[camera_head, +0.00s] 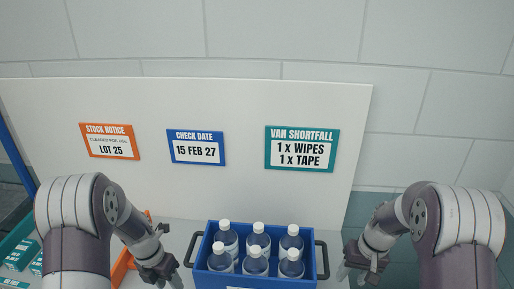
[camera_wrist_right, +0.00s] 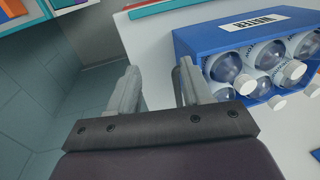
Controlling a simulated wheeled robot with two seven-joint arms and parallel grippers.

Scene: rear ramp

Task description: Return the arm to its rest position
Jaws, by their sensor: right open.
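My right gripper (camera_head: 358,268) is at the lower right in the head view, beside the right handle of a blue crate. In the right wrist view its two fingers (camera_wrist_right: 158,88) are apart with nothing between them. My left gripper (camera_head: 163,270) is at the lower left of the head view, to the left of the crate; its fingertips are too small and low to tell their state.
The blue crate (camera_head: 213,251) holds several capped water bottles (camera_head: 256,262) and has dark side handles. It stands before a white panel (camera_head: 225,100) with orange, blue and teal notices. Teal boxes (camera_head: 22,256) are at the far left, near an orange item (camera_head: 123,266).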

